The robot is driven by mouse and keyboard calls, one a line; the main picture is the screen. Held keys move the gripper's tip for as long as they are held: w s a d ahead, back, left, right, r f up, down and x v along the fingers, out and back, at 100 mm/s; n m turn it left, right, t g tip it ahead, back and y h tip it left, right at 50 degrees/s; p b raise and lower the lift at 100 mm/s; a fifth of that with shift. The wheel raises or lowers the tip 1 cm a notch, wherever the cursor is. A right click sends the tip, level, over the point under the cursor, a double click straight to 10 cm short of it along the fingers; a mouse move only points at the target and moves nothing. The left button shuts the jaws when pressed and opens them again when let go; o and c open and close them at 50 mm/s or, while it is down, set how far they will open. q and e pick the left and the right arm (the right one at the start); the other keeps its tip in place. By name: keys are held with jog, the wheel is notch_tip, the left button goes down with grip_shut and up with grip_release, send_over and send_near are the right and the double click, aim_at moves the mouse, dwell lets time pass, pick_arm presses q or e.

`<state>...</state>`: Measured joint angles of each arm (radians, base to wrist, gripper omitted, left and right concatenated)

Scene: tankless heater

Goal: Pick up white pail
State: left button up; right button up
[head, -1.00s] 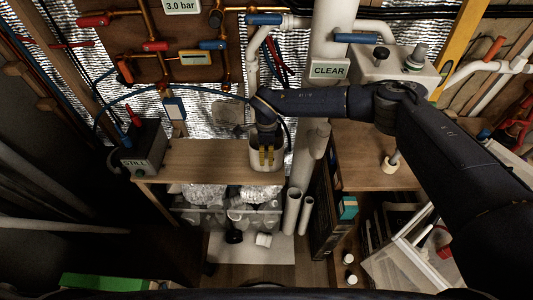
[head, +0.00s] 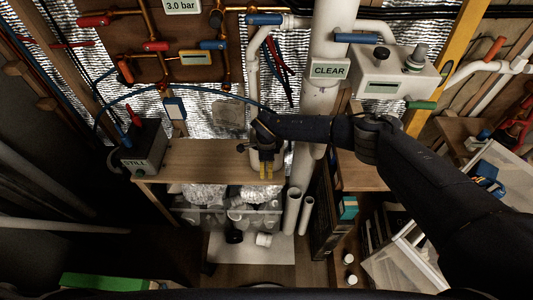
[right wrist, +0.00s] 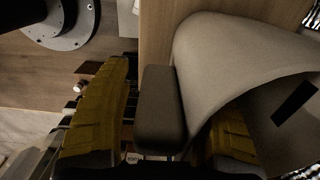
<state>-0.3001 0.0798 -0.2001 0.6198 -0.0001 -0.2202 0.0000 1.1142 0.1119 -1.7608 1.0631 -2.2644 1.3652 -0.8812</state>
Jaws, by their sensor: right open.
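The white pail (head: 280,160) is at the right end of the wooden bench in the head view, largely hidden by my right gripper (head: 266,170). In the right wrist view the pail (right wrist: 215,60) shows large and close, its curved pale wall and open mouth on the right. My right gripper (right wrist: 165,125) is open, with yellow fingers pointing down at the pail. One yellow finger is left of the pail wall and the other overlaps the pail's mouth. I cannot tell whether they touch it. My left gripper is not in view.
The wooden bench (head: 200,161) is bare left of the pail, with a dark box (head: 143,148) at its left end. A clear bin (head: 225,218) of fittings sits below.

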jog(key=shift+f, duration=0.15)
grip_shut()
dwell(0.4)
